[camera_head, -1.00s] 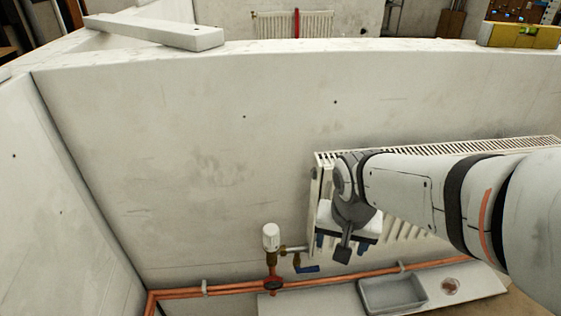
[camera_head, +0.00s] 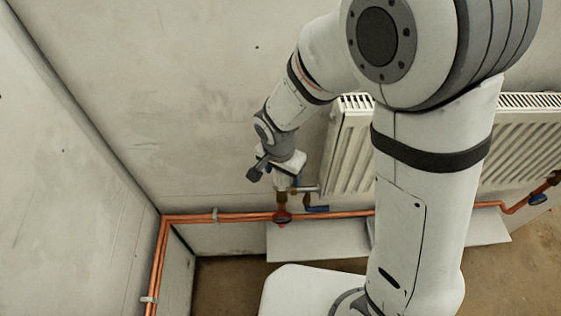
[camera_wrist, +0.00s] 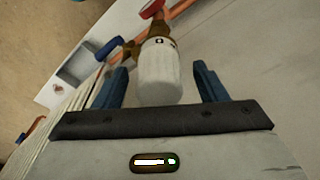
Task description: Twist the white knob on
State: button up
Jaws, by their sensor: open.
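The white knob (camera_wrist: 158,78) is a ribbed cylinder on a brass valve body (camera_wrist: 158,28). In the wrist view it lies between the two blue fingers of my open gripper (camera_wrist: 160,70), with a gap on each side. In the head view my gripper (camera_head: 281,166) is over the valve from above, and the knob (camera_head: 281,182) is mostly hidden under it. I cannot tell the knob's setting.
A blue lever handle (camera_head: 317,208) sits just right of the valve, and a dark red handwheel (camera_head: 282,216) below it. Copper pipes (camera_head: 240,217) run along the wall. A white radiator (camera_head: 350,150) stands close right. The wall to the left is bare.

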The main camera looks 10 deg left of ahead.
jog(key=shift+f, duration=0.85)
jog(key=shift+c, duration=0.4)
jog(key=c, duration=1.1)
jog(key=shift+o, duration=0.2)
jog(key=shift+s+d+f+b, duration=0.1)
jog(key=shift+f+b, duration=0.15)
jog(key=shift+b, duration=0.25)
jog(key=shift+f+m+b, duration=0.25)
jog(key=shift+m+b, duration=0.25)
jog(key=shift+b, duration=0.3)
jog(key=m+b, duration=0.2)
jog(key=m, duration=0.1)
jog(key=m+b, duration=0.2)
jog(key=shift+m+g+h, duration=0.3)
jog(key=shift+m, duration=0.1)
jog(key=shift+c, duration=0.2)
jog(key=m, duration=0.1)
jog(key=m+b, duration=0.1)
jog(key=m, duration=0.3)
jog(key=shift+r+g+b, duration=0.25)
jog(key=shift+g+b, duration=0.05)
jog(key=shift+b, duration=0.05)
jog(key=shift+o, duration=0.2)
